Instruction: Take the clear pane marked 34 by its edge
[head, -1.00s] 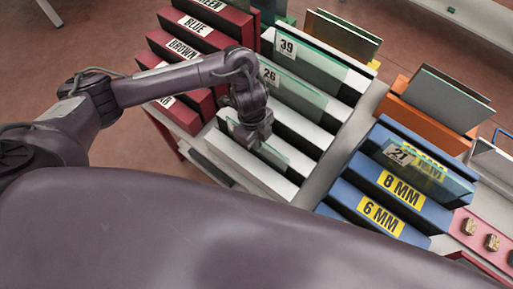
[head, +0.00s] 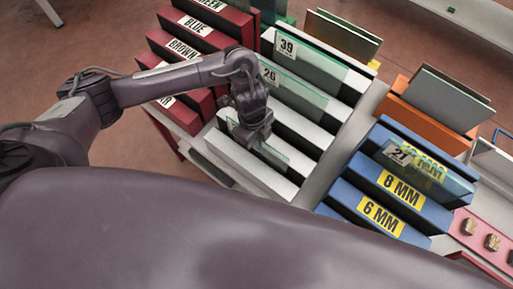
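A clear greenish pane (head: 278,157) stands in the front part of the white rack (head: 240,165). Its label is hidden behind my gripper, so I cannot read a 34 on it. My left gripper (head: 254,143) is pointed down at the upper edge of this pane, close to or touching it. The fingers are seen from behind and above, so I cannot tell whether they are closed on the glass. Behind it in the same rack stand clear panes marked 26 (head: 300,92) and 39 (head: 318,62). My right gripper is not in view.
Red racks labelled BLUE and BROWN (head: 178,50) stand left of the white rack. Blue racks marked 8 MM and 6 MM (head: 345,200) stand to the right, with a pane marked 21 (head: 440,180).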

